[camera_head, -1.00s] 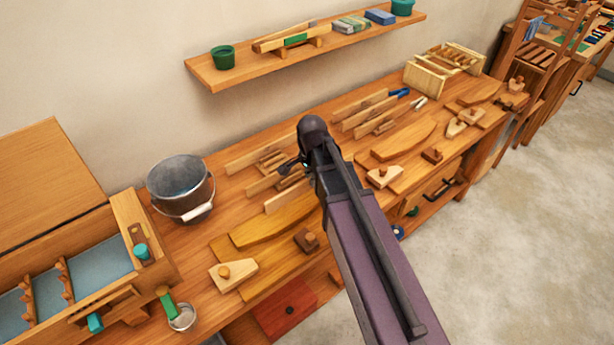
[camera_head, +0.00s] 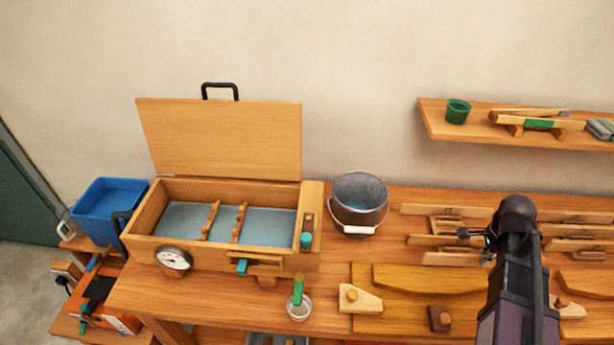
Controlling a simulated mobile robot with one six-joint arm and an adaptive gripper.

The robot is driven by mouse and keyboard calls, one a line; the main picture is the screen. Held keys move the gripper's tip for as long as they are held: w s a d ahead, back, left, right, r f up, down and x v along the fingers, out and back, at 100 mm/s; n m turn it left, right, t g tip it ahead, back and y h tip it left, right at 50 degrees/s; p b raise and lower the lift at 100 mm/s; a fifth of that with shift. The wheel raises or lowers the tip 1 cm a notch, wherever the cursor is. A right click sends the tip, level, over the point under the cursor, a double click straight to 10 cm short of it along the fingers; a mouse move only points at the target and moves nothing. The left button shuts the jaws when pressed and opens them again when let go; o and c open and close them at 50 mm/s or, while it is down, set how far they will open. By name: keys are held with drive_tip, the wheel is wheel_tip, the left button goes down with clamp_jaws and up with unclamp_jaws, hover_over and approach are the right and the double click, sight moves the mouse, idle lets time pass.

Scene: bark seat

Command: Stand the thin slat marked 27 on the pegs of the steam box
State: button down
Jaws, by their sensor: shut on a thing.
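The steam box (camera_head: 139,232) stands open at the left of the bench, its lid (camera_head: 220,140) tilted up behind it. Two rows of wooden pegs, a left row (camera_head: 210,221) and a right row (camera_head: 238,222), cross its blue-grey floor, with no slat between them. My gripper (camera_head: 474,239) is at the right, over a group of thin slats (camera_head: 437,240). It is shut on what looks like one of these slats, though the arm and the small size hide the hold. No number 27 can be read on any slat.
A metal bucket (camera_head: 359,205) stands between the steam box and the slats. A gauge (camera_head: 174,259) is on the box front. A glass jar (camera_head: 299,307) and wooden block (camera_head: 358,299) lie in front. A shelf (camera_head: 440,124) hangs at upper right.

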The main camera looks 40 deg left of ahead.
wheel_tip(320, 180, up, 6)
drive_tip(key=p, duration=0.4)
drive_tip(key=shift+p, duration=0.35)
drive_tip(key=shift+f, duration=0.1)
drive_tip(key=shift+d, duration=0.15)
